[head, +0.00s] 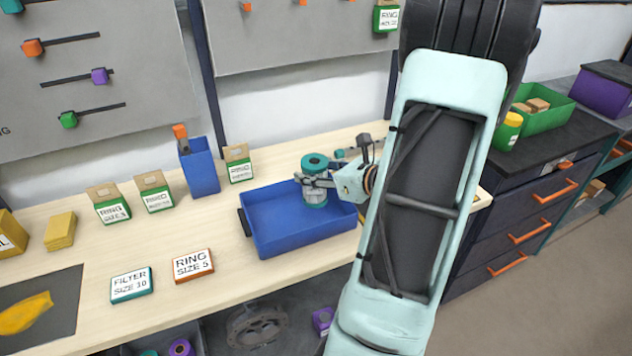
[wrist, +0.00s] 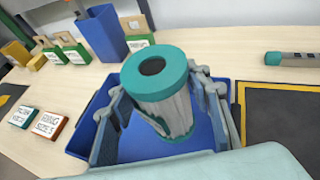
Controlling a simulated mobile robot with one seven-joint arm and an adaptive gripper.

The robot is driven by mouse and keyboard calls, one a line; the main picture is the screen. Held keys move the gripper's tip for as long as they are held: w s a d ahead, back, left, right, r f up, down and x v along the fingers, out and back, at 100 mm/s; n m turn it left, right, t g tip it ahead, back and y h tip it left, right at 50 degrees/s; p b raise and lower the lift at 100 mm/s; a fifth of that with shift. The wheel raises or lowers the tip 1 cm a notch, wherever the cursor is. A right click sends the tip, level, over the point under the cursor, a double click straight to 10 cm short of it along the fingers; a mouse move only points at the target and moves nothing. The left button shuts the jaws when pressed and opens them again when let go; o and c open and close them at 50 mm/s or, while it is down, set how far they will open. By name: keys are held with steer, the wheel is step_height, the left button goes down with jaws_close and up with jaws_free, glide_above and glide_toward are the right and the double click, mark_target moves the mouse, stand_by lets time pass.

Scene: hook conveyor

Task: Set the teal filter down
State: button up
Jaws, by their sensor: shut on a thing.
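The teal filter (head: 315,163) is a canister with teal end caps and a pale grey pleated middle. My gripper (head: 313,184) is shut on its middle and holds it nearly upright within the right part of the blue tray (head: 305,240). In the wrist view the filter (wrist: 159,72) stands between both fingers, its holed top cap toward the camera. The blue tray (wrist: 76,141) shows around and below it. I cannot tell whether the filter's bottom touches the tray floor.
A filter sign (head: 131,284) and a ring sign (head: 193,265) lie left of the tray. A tall blue bin (head: 200,167) and several ring boxes stand behind. The tray's left part is empty. A dark mat (wrist: 280,120) lies to the right in the wrist view.

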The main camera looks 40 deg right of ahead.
steer(key=shift+d+f, duration=0.55)
steer(key=shift+f, duration=1.6)
steer(key=shift+f, duration=0.1)
steer(key=shift+f+b, duration=0.15)
steer(key=shift+b, duration=0.25)
steer(key=o, duration=1.3)
steer(key=shift+o, duration=0.2)
steer(key=shift+r, duration=0.2)
steer(key=shift+s+d+r, duration=0.1)
steer(key=shift+s+r, duration=0.05)
steer(key=shift+s, duration=0.2)
steer(key=v, duration=1.1)
steer(key=shift+s, duration=0.2)
